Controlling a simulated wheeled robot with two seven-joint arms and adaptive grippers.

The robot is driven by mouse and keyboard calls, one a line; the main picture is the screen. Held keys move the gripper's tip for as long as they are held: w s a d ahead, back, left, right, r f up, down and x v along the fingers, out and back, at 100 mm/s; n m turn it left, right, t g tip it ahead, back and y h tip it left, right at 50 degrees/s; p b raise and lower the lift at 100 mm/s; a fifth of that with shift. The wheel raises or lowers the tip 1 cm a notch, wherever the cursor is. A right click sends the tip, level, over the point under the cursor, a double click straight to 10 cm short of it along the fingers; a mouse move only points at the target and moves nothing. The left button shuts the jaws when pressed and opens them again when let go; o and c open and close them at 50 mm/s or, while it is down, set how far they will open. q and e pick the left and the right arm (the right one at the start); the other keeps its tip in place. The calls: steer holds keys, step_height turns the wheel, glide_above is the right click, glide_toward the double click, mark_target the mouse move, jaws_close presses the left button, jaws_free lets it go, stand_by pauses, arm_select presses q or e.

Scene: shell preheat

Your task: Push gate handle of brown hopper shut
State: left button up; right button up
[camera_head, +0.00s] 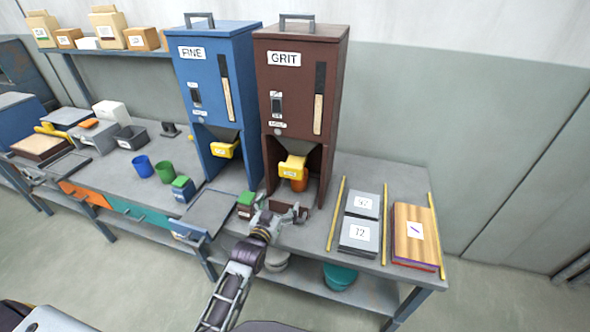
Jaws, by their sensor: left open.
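The brown hopper (298,60), labelled GRIT, stands on the bench at the centre. Its yellow gate handle (291,167) sticks out of the lower opening, further forward than the blue hopper's handle. An orange cup (299,184) stands under the brown hopper's outlet, partly hidden by the handle. My left gripper (281,209) is open at the bench's front, in front of and below the yellow handle, apart from it. My right gripper is not in view.
The blue hopper (212,70), labelled FINE, stands directly left, with its own yellow handle (223,150). A small green-topped box (246,204) sits left of my gripper. Grey plates (358,235) and a wooden block (410,228) lie right, between yellow rails. Blue and green cups stand further left.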

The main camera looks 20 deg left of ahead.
arm_select(q)
steer(key=t, duration=0.2)
glide_toward(290, 168)
steer(key=s, duration=0.3)
steer(key=shift+w+a+r, duration=0.1)
steer(key=shift+w+r, duration=0.05)
steer(key=shift+w, duration=0.1)
steer(key=shift+w, duration=0.2)
steer(key=shift+w+d+p, duration=0.15)
steer(key=shift+w+p, duration=0.1)
steer(key=shift+w, duration=3.1)
steer(key=shift+w+d+p, duration=0.1)
steer(key=shift+w+p, duration=0.15)
steer(key=shift+w, duration=3.1)
